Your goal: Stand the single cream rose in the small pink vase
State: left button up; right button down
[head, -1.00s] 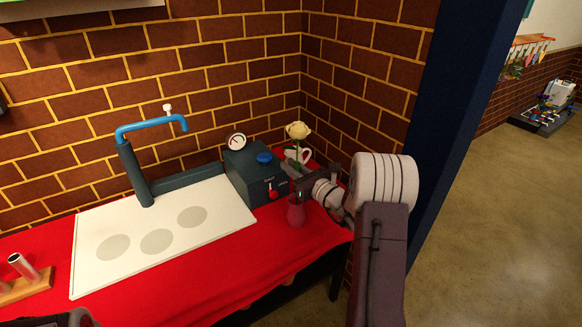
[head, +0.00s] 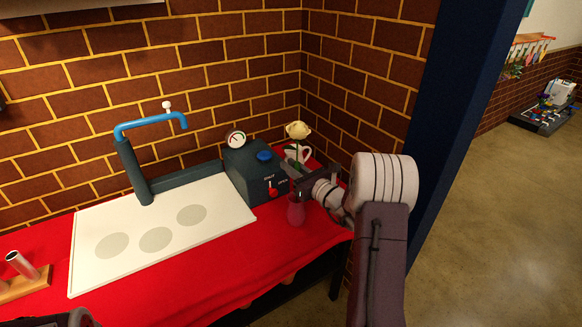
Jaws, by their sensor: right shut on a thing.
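The cream rose (head: 298,130) stands upright with its bloom above my right gripper (head: 299,184). My right gripper is shut on the rose's stem, just above the small pink vase (head: 296,211). The vase stands on the red cloth near the table's right end. The stem's lower part runs down toward the vase mouth; I cannot tell how far inside it reaches, as the gripper covers this spot. A small part of my left arm shows at the bottom left edge; its gripper's fingers are out of view.
A dark box with a gauge, blue knob and red lever (head: 252,172) stands just left of the vase. A white mug (head: 304,153) is behind the gripper. A white board (head: 160,232) with a blue spout (head: 150,122) lies left. A wooden tube rack (head: 25,280) is at the far left.

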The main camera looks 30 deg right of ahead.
jog(key=shift+f+b, duration=0.45)
dwell(0.5)
jog(key=c, duration=1.3)
grip_release()
jog(key=shift+s, duration=0.1)
jog(key=s, duration=0.3)
jog(key=s+d, duration=0.1)
jog(key=s, duration=0.4)
jog(key=shift+s+d, duration=0.35)
jog(key=shift+s, duration=0.05)
